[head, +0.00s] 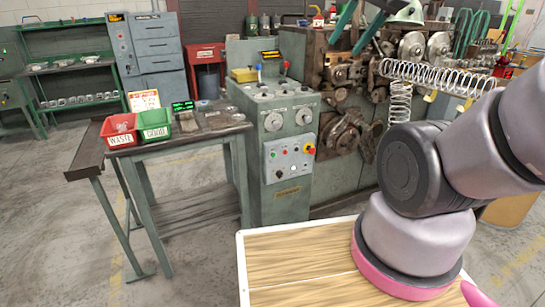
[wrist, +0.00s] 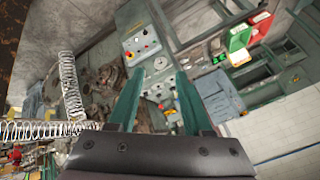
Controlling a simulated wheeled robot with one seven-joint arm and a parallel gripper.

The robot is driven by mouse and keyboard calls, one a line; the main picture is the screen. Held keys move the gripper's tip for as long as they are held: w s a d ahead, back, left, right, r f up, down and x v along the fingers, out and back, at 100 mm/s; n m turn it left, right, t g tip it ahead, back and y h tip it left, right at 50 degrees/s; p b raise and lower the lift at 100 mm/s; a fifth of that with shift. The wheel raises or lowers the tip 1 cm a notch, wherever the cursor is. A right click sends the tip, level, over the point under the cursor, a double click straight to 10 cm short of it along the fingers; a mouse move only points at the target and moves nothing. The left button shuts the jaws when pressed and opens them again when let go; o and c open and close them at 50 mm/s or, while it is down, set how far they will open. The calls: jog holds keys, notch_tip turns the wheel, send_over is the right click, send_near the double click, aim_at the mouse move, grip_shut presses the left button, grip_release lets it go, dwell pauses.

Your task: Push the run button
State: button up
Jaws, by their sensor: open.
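A small grey control panel (head: 290,158) with several coloured buttons is on the front of the green coiler. The panel also shows in the wrist view (wrist: 141,45), above the left fingertip. My gripper (head: 341,50) shows at the top of the head view as two teal fingers, higher in the picture than the panel. In the wrist view my gripper (wrist: 159,72) is open, with nothing between its fingers and apart from the panel.
A green bench (head: 190,140) left of the coiler holds a red waste bin (head: 119,130) and a green bin (head: 154,125). A large coiled spring (head: 440,76) sticks out at the right. A wood-topped surface (head: 290,270) is in the foreground.

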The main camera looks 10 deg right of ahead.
grip_shut()
dwell(1.8)
